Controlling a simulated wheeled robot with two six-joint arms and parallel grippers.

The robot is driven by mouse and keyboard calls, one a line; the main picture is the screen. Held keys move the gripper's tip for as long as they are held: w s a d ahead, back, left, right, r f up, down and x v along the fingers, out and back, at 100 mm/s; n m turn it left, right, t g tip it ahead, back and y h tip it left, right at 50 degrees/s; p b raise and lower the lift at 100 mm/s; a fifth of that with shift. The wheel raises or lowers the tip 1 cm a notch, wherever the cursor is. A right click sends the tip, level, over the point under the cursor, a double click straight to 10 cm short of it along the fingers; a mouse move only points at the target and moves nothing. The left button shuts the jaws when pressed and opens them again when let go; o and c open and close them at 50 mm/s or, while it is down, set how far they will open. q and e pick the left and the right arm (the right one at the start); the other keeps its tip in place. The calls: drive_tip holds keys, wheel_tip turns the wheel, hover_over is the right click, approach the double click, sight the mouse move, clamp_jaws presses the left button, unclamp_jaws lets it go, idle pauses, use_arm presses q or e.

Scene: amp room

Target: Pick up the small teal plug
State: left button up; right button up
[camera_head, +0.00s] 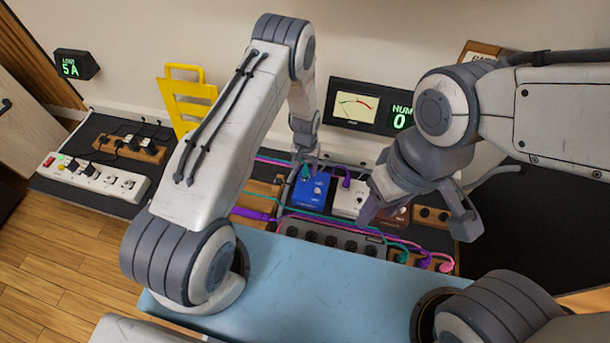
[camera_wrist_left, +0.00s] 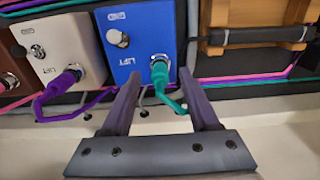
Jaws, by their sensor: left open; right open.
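A teal plug (camera_wrist_left: 160,70) stands in the face of the blue pedal (camera_wrist_left: 130,40), with a teal cable trailing from it. My left gripper (camera_wrist_left: 160,78) is open, with one finger on each side of this plug. In the head view, my left gripper (camera_head: 305,153) is over the blue pedal (camera_head: 312,190), and the teal plug (camera_head: 305,172) is partly hidden below it. Another teal plug (camera_head: 402,256) lies at the front right of the pedal area. My right gripper (camera_head: 418,215) is open and empty, above the right-hand pedals.
A white pedal (camera_head: 345,204) with a purple plug (camera_wrist_left: 72,76) stands beside the blue one. A grey power strip (camera_head: 330,237) and several cables lie in front. A white power strip (camera_head: 95,177) and yellow rack (camera_head: 187,100) are at left. The blue surface (camera_head: 310,285) in front is mostly clear.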

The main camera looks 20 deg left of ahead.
use_arm(q)
drive_tip(key=shift+f, duration=0.35)
drive_tip(key=shift+r, duration=0.1)
clamp_jaws()
